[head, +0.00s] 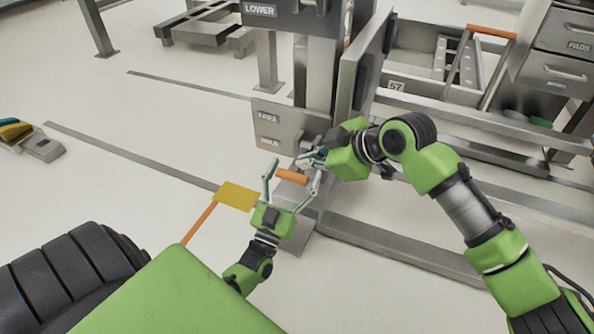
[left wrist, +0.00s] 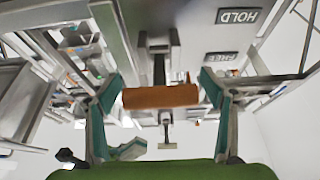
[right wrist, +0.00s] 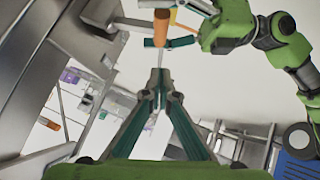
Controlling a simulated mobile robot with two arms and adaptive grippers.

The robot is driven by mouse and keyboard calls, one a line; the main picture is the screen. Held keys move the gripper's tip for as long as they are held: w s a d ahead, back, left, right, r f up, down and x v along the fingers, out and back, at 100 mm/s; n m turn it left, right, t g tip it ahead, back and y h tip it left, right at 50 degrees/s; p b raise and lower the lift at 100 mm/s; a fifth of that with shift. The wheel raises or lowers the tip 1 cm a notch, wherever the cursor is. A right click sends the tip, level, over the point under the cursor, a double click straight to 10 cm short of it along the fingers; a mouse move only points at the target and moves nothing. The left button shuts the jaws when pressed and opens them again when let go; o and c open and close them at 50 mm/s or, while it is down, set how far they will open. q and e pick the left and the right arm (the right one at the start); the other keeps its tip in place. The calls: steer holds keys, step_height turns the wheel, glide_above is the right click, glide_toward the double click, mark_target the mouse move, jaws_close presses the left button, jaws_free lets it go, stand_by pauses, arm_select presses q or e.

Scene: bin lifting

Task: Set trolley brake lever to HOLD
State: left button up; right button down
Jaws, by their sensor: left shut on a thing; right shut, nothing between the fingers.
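The brake lever's orange handle (head: 292,177) sticks out to the left at the trolley post, a little below the HOLD label (head: 269,142). The FREE label (head: 268,118) is above HOLD on the same grey plate. My left gripper (head: 291,180) is shut on the orange handle, one finger at each end. The handle spans the fingers in the left wrist view (left wrist: 160,97) and also shows in the right wrist view (right wrist: 163,22). My right gripper (head: 312,158) is shut and empty, just above and right of the handle; its fingertips (right wrist: 160,82) meet.
The post stands beside a metal panel (head: 362,75) and long floor rails (head: 405,250). A LOWER sign (head: 260,10) is above. Drawers marked PADS (head: 567,45) are at the right. A yellow plate (head: 237,195) is left of my left gripper. The floor at left is mostly clear.

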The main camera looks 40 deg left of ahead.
mark_target(287, 174)
arm_select(q)
steer(key=shift+d+f, duration=0.1)
steer(key=shift+f, duration=0.3)
arm_select(e)
steer(key=shift+w+a+f, duration=0.3)
steer(key=shift+a+f, duration=0.4)
steer(key=shift+f, duration=0.5)
steer(key=shift+w+a+f, duration=0.25)
steer(key=shift+a+f, duration=0.45)
steer(key=shift+f, duration=0.5)
steer(key=shift+w+a+f, duration=0.3)
steer(key=shift+a+f, duration=0.4)
steer(key=shift+f, duration=0.5)
